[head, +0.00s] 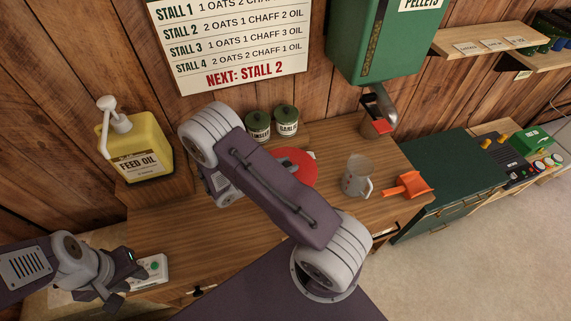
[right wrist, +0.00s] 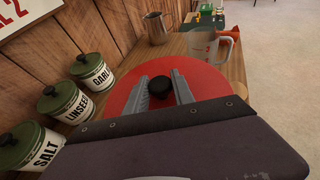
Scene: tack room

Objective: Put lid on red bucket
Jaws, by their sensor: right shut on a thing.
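A round red lid (right wrist: 120,82) with a black knob (right wrist: 161,87) fills the middle of the right wrist view. Its red edge also shows in the head view (head: 304,164), behind my right arm. My right gripper (right wrist: 159,88) is shut on the knob, a finger on each side.
Green-lidded canisters (head: 286,119) stand at the back of the wooden counter (head: 185,240). A clear measuring jug (head: 356,176) and an orange scoop (head: 408,186) are right of the lid. A yellow feed oil jug (head: 138,148) stands left. A green pellet dispenser (head: 375,45) hangs above.

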